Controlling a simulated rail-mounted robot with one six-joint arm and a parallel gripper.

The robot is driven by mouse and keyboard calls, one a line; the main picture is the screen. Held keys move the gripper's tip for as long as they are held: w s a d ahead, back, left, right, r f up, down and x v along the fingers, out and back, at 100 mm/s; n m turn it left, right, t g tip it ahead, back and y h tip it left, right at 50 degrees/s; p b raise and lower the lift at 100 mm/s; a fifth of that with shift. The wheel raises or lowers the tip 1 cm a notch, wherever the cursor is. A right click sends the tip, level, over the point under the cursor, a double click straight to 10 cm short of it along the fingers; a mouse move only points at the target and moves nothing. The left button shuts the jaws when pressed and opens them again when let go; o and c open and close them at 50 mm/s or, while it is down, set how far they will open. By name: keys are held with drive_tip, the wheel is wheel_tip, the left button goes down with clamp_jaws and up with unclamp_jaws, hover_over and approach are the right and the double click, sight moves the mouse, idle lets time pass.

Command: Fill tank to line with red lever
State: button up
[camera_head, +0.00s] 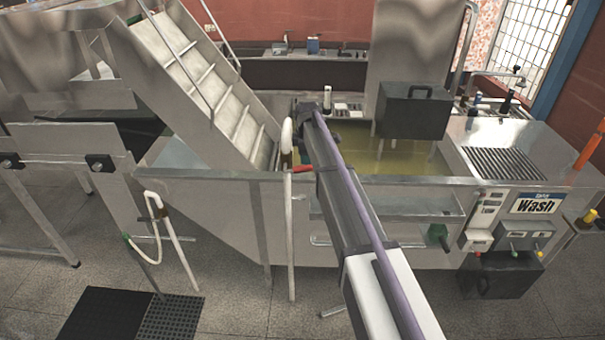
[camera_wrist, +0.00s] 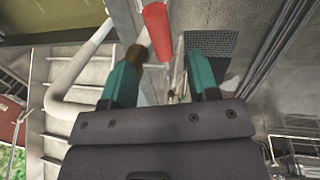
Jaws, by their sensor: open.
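The red lever (camera_head: 303,169) sits at the tank's near rim, beside a curved white pipe (camera_head: 287,140). In the wrist view the red lever (camera_wrist: 157,28) shows ahead of my gripper (camera_wrist: 164,56), above the gap between its teal fingertips. My gripper is open, with the fingers apart and not touching the lever. The white pipe (camera_wrist: 80,75) passes left of the fingers. The metal tank (camera_head: 340,186) holds yellowish liquid (camera_head: 400,160). I cannot make out a fill line. In the head view my arm's end hides the fingers and part of the tank.
A ribbed metal ramp (camera_head: 215,90) rises left of the tank. A dark box (camera_head: 412,110) stands over its far side. A "Wash" control panel (camera_head: 537,204) is at the right. A black mat (camera_head: 105,315) lies on the floor. The floor in front is mostly clear.

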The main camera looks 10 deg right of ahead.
sight(306, 169)
drive_tip(key=f+b, duration=0.2)
drive_tip(key=w+f+b, duration=0.1)
drive_tip(key=f+b, duration=0.1)
drive_tip(key=f, duration=0.1)
drive_tip(key=f+b, duration=0.2)
drive_tip(key=f, duration=0.1)
drive_tip(key=shift+w+f+b, duration=0.25)
drive_tip(key=shift+w+b, duration=0.1)
drive_tip(key=shift+b, duration=0.05)
drive_tip(key=shift+d+r, duration=0.1)
drive_tip(key=shift+r, duration=0.05)
drive_tip(key=shift+c, duration=0.2)
clamp_jaws()
